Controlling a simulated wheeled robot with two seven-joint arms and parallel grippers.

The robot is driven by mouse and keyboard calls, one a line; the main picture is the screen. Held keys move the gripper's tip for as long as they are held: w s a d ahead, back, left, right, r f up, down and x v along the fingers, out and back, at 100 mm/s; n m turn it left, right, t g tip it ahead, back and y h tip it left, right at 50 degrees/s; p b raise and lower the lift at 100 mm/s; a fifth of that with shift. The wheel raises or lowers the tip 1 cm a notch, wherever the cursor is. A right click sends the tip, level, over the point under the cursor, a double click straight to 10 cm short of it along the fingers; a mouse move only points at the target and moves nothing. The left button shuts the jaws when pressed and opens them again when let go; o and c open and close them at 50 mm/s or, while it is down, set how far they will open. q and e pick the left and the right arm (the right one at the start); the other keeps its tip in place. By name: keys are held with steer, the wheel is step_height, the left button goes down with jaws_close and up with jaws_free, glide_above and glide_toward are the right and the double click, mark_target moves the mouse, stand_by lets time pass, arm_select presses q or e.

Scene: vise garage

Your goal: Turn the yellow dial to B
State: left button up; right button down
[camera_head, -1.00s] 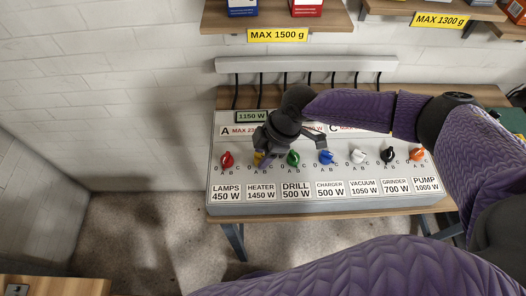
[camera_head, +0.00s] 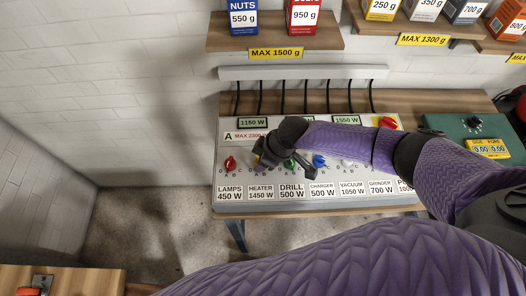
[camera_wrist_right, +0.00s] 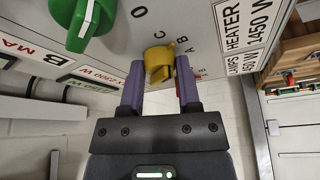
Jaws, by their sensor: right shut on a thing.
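The yellow dial (camera_wrist_right: 158,62) sits on the light grey panel (camera_head: 217,165), with the marks O, C, A and B around it in the right wrist view. My right gripper (camera_wrist_right: 159,76) has one purple finger on each side of the dial and is shut on it. I cannot tell clearly which mark the dial points to. In the head view my right gripper (camera_head: 262,161) covers most of the dial, above the heater label (camera_head: 261,192). My left gripper is not in view.
The red dial (camera_head: 230,162) is just left of my gripper and the green dial (camera_head: 290,162) just right. A blue dial (camera_head: 319,160) is further right. Shelves with boxes (camera_head: 275,38) hang above. A teal device (camera_head: 470,127) stands at the right.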

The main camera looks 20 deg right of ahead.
steer(key=shift+a+m+t+p, duration=0.1)
steer(key=shift+m+t+p, duration=0.2)
steer(key=shift+m+p, duration=0.65)
steer(key=shift+c, duration=1.6)
jaws_free()
steer(key=shift+s+r, duration=0.1)
steer(key=shift+r, duration=0.3)
steer(key=p+v, duration=0.3)
steer(key=v, duration=0.6)
steer(key=shift+p, duration=0.35)
